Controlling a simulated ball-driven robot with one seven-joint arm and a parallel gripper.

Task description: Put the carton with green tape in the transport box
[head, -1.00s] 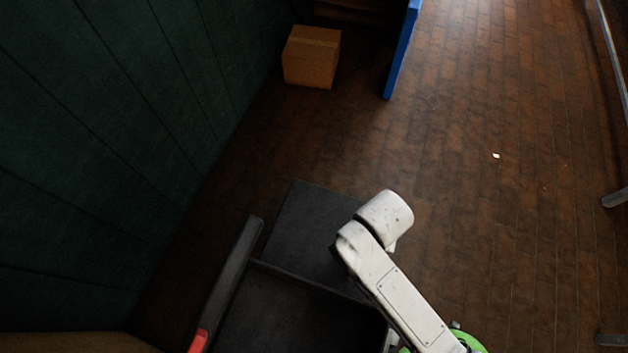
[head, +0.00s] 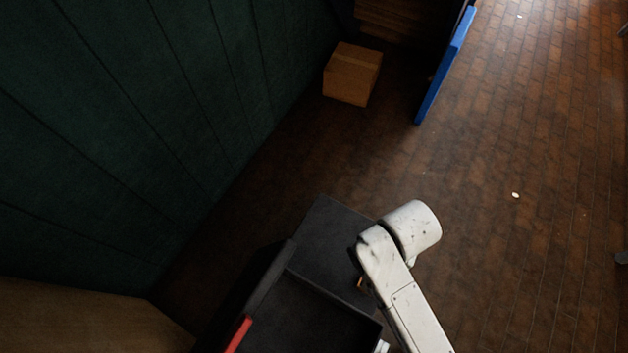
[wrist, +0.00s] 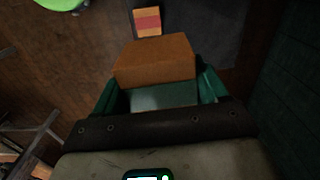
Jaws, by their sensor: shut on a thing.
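In the wrist view my gripper (wrist: 160,84) is shut on a brown carton (wrist: 155,58), with green fingers at its left and right sides. A pale green surface shows just below the carton; I cannot tell whether it is tape. In the head view a dark grey, open-topped box (head: 325,312) stands at the bottom, beside my arm; it looks like the transport box. Its inside shows only partly, and no carton is seen in it. My gripper and the held carton are not clearly seen in the head view, behind my white arm.
Another brown carton (head: 351,74) sits on the floor by the dark green wall (head: 120,130). A blue panel (head: 445,66) stands right of it. A wooden surface (head: 70,315) lies bottom left. The tiled floor at right is largely clear.

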